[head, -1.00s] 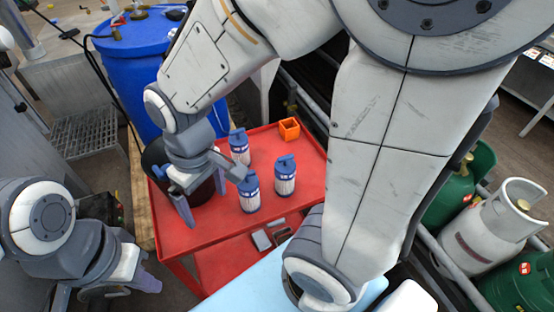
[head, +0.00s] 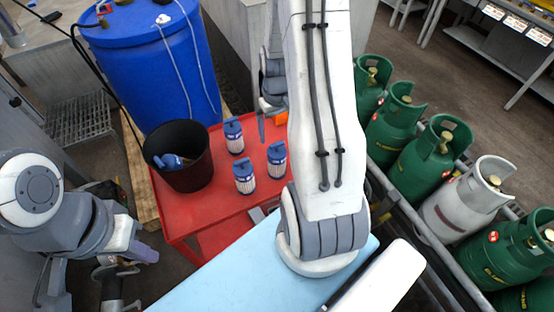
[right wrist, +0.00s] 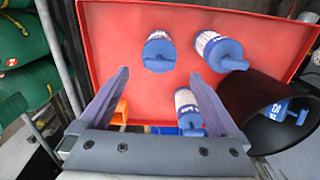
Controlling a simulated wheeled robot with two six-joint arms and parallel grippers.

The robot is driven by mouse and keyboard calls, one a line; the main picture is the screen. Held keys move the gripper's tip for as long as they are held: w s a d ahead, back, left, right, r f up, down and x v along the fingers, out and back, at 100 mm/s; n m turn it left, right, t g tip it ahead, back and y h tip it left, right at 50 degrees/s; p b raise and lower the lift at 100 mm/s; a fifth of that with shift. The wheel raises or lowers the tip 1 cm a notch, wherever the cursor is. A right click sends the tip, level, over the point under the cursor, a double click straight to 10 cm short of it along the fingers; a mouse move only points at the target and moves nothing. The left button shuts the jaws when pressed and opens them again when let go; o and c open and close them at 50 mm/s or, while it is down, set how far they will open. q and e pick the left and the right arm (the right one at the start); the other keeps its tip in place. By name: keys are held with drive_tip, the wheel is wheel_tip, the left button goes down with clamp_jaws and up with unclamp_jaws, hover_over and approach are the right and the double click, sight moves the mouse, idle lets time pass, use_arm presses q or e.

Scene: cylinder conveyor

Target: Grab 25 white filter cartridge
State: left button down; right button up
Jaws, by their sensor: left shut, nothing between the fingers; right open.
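Three white filter cartridges with blue caps stand on the red cart top: one at the back (head: 233,136), one at the front (head: 244,177) and one at the right (head: 276,160). The right wrist view shows them too (right wrist: 158,52). A black bin (head: 187,178) at the cart's left holds at least one cartridge (head: 171,161), lying on its side. My right gripper (right wrist: 160,80) is open and empty above the cart's back right, with cartridges beyond and between its fingers. My left gripper (head: 122,278) is shut and empty at the lower left, away from the cart.
A small orange box (right wrist: 121,112) sits on the cart (head: 210,212), partly hidden by my right arm in the head view. A blue barrel (head: 150,70) stands behind the bin. Green gas cylinders (head: 437,150) and a white one (head: 465,205) line the right behind a rail.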

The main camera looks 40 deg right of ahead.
sight(277, 143)
wheel_tip(277, 143, down, 4)
drive_tip(key=shift+f+p, duration=0.25)
drive_tip(key=shift+p, duration=0.55)
drive_tip(key=shift+f, duration=0.5)
clamp_jaws()
